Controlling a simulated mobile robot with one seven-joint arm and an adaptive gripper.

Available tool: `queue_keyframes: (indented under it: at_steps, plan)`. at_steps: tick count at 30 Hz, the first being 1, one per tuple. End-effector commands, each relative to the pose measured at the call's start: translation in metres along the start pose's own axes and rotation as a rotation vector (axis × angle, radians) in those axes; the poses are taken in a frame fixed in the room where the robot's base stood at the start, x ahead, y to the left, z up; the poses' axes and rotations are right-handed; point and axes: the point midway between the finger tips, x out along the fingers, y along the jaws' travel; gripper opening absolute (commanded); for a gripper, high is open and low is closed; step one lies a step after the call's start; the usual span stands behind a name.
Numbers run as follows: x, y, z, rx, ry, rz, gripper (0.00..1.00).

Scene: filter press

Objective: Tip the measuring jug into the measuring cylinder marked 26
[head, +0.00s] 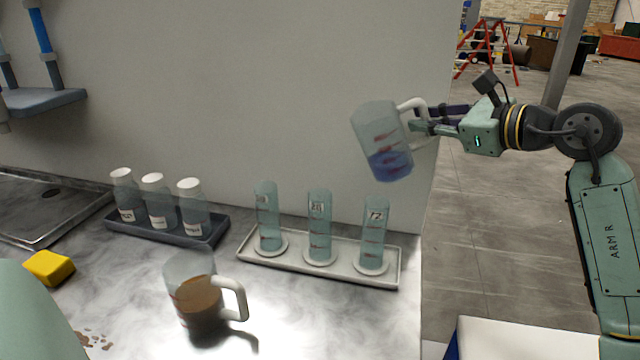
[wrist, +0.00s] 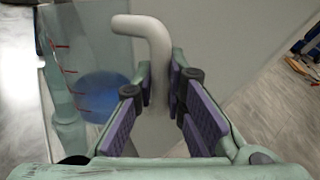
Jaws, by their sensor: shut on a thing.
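My gripper (head: 420,127) is shut on the white handle of a clear measuring jug (head: 376,128). The jug holds blue liquid and is raised above the counter, slightly tilted, over the right part of a white tray (head: 322,262). In the wrist view the gripper (wrist: 160,88) clasps the handle, with the jug (wrist: 88,60) at left. Three clear measuring cylinders stand upright in the tray: left (head: 268,218), middle (head: 319,228) and right (head: 375,236). The right label looks like 12 or 72. The middle label may read 26, and the left is too small to read.
A second jug (head: 187,267) with brown liquid stands on the counter in front. Several white-capped bottles stand in a dark tray (head: 178,238) at left. A yellow sponge (head: 49,267) and brown spots lie near the sink. A wall rises behind the tray.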

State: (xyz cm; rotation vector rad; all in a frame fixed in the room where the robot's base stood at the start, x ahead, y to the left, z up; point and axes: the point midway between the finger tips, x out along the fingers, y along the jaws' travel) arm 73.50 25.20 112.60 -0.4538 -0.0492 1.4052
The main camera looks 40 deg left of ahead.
Motion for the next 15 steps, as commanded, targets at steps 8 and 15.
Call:
queue_keyframes:
  at_steps: [8,15]
  plan:
    - [0.008,0.013,0.019,-0.153,0.099,-0.002,0.0]
    - [0.013,0.021,0.03,-0.282,0.184,-0.004,0.0]
